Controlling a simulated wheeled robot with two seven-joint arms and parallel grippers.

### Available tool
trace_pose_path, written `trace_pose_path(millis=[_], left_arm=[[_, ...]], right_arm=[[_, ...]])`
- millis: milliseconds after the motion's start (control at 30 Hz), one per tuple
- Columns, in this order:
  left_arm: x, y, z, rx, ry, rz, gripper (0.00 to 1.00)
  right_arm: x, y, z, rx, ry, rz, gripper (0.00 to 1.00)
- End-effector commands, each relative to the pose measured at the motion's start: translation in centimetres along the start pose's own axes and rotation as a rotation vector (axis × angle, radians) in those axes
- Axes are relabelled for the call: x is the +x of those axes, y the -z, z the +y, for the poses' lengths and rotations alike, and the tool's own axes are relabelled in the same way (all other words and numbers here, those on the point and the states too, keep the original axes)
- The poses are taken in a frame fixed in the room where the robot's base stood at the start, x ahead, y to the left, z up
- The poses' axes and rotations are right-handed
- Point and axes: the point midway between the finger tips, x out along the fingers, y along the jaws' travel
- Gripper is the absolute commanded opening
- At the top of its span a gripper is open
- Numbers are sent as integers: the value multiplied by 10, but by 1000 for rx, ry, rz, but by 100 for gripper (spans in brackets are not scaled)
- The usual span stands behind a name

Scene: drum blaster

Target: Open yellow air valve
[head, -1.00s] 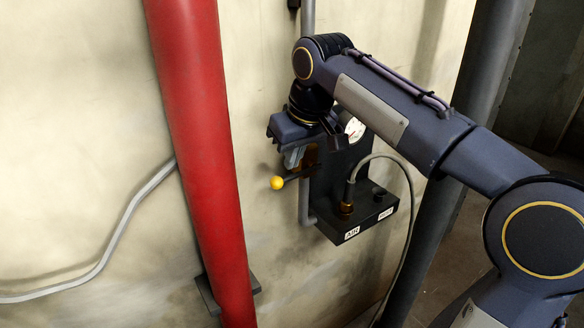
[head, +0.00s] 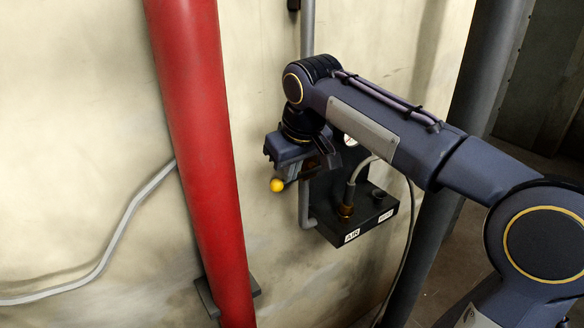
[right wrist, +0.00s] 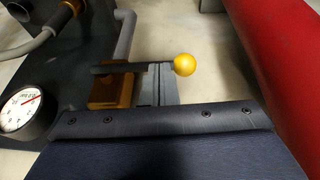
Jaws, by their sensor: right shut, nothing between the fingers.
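The yellow air valve is a lever with a round yellow knob (head: 277,185) in front of the dark wall panel. In the right wrist view the knob (right wrist: 185,65) sits at the right end of a dark lever (right wrist: 125,68), which lies level across that picture over a brass valve body (right wrist: 112,90). My right gripper (head: 296,172) is shut and empty, right at the lever just above and right of the knob. Its grey fingers (right wrist: 157,85) show behind or beside the lever; I cannot tell whether they touch it. My left gripper is out of view.
The black box labelled AIR (head: 350,228), with a hose fitting, is below my right gripper. A pressure gauge (right wrist: 20,108) is on the panel. A thick red pipe (head: 205,150) stands left of the knob, and a dark pipe (head: 425,240) stands right.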

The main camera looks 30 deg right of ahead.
Motion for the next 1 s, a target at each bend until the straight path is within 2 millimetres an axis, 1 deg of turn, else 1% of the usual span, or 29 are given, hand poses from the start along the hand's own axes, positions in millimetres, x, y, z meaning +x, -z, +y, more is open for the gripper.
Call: trace_pose_path(millis=[267, 467, 767, 1000], left_arm=[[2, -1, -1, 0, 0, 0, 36], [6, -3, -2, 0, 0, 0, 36], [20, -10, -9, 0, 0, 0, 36], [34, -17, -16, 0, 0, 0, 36]], right_arm=[[4, -1, -3, -22, -48, 0, 0], [12, -5, -7, -61, -141, 0, 0], [35, -13, -12, -160, -394, -1, 0], [52, -20, -9, -229, -584, 0, 0]])
